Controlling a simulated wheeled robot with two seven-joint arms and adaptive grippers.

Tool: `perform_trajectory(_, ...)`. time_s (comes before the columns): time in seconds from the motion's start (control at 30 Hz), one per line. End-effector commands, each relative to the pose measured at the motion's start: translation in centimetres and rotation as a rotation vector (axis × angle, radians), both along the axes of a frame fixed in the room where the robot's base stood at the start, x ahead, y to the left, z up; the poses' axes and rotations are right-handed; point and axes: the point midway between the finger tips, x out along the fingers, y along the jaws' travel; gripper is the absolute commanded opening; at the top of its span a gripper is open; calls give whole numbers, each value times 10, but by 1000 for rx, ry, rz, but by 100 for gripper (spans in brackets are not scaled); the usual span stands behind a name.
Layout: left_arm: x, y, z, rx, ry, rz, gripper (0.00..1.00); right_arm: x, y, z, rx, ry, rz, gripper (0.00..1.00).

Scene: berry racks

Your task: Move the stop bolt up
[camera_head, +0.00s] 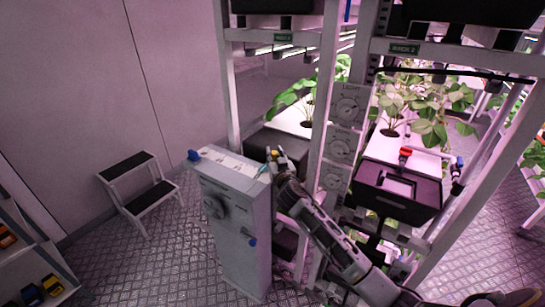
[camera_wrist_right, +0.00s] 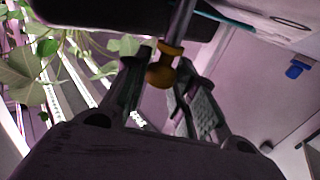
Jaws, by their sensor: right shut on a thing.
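The stop bolt appears to be the yellow-knobbed rod beside the grey cabinet (camera_head: 232,190). Its small yellow top (camera_head: 274,153) shows in the head view at the cabinet's right edge. My right gripper (camera_head: 277,163) is there, between the cabinet and the rack. In the wrist view the round yellow knob of the bolt (camera_wrist_right: 161,75) sits between my right fingers (camera_wrist_right: 160,85), which are shut on it. A thin rod runs up from the knob. The fingers hide part of the bolt in the head view. My left gripper is not in view.
Rack posts (camera_head: 322,110), plants (camera_head: 303,97) and a black box (camera_head: 398,190) stand close on the right. A step stool (camera_head: 140,185) stands left on open floor.

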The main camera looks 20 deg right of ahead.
Motion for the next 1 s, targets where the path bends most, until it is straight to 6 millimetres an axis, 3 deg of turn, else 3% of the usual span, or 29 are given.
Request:
perform_trajectory(0.17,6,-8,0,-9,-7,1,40,1,0,7,0,-13,1,0)
perform_trajectory(0.2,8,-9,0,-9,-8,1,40,1,0,8,0,-14,1,31)
perform_trajectory(0.33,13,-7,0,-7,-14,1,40,1,0,6,0,-11,1,47)
perform_trajectory(0.57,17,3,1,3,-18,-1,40,0,0,4,0,-8,1,48)
perform_trajectory(0.63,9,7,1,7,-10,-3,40,0,0,4,0,-7,1,48)
perform_trajectory(1.0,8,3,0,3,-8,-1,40,-11,2,2,0,-5,1,48)
